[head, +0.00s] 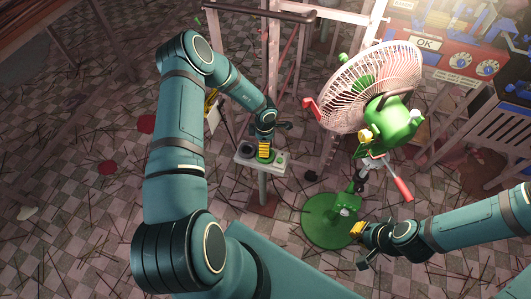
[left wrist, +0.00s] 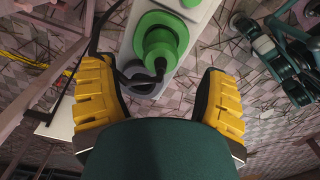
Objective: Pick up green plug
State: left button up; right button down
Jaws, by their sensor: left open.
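The green plug (left wrist: 160,45) is round and stepped, with a black cord, and sits on a pale power strip (left wrist: 122,52) in the left wrist view. My left gripper (left wrist: 158,88) is open, its two yellow-padded fingers on either side of the view with the plug ahead between them; they do not appear to touch it. In the head view the left gripper (head: 264,151) is over the power strip (head: 277,166) and largely hides the plug. My right gripper (head: 357,229) is beside the fan's green base; its finger gap is not clear.
A green fan (head: 395,118) with a pale cage stands on a round green base (head: 322,222), right of the strip. A grey round piece (left wrist: 138,78) is close to the green plug. A blue-and-red machine (head: 455,60) stands at the upper right. Thin sticks litter the checkered floor.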

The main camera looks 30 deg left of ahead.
pick_arm(q)
notch_tip(320, 180, down, 5)
jog(key=shift+d+f+b, duration=0.1)
jog(key=shift+f+b, duration=0.05)
jog(key=shift+b, duration=0.7)
grip_shut()
